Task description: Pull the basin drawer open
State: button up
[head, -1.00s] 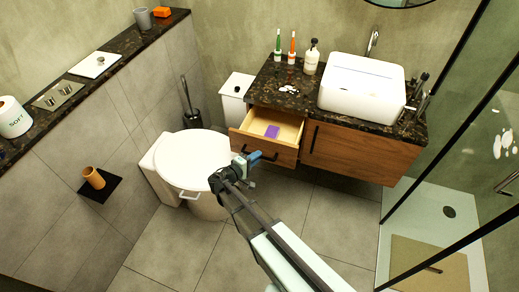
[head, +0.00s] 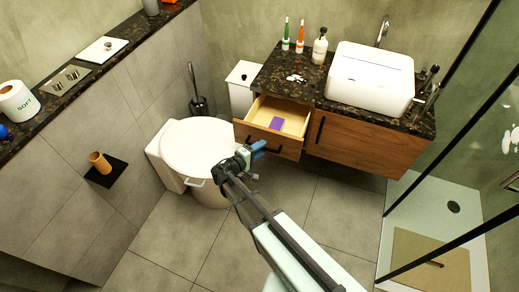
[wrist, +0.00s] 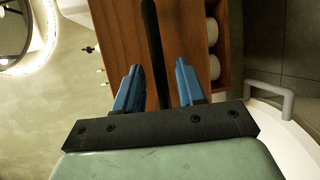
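The basin drawer (head: 255,132) stands pulled out from the left part of the wooden basin cabinet (head: 360,147), with its pale inside showing. A purple item (head: 277,123) lies in it. Its dark handle (head: 283,155) is on the wooden front, partly behind my gripper. My gripper (head: 260,148) is at the drawer front, close to the handle. In the wrist view my gripper (wrist: 160,75) has its two blue fingers apart. A dark bar (wrist: 153,45), apparently the handle, runs between them in front of the wood. Contact cannot be made out.
A white toilet (head: 198,148) stands left of the drawer, close to my arm. White rolls (wrist: 212,50) show beside the wood in the wrist view. The floor in front is clear.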

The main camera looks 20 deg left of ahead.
jog(key=shift+s, duration=0.1)
jog(key=v, duration=1.3)
jog(key=shift+s, duration=0.25)
jog(key=shift+a+r, duration=0.1)
jog(key=shift+r, duration=0.05)
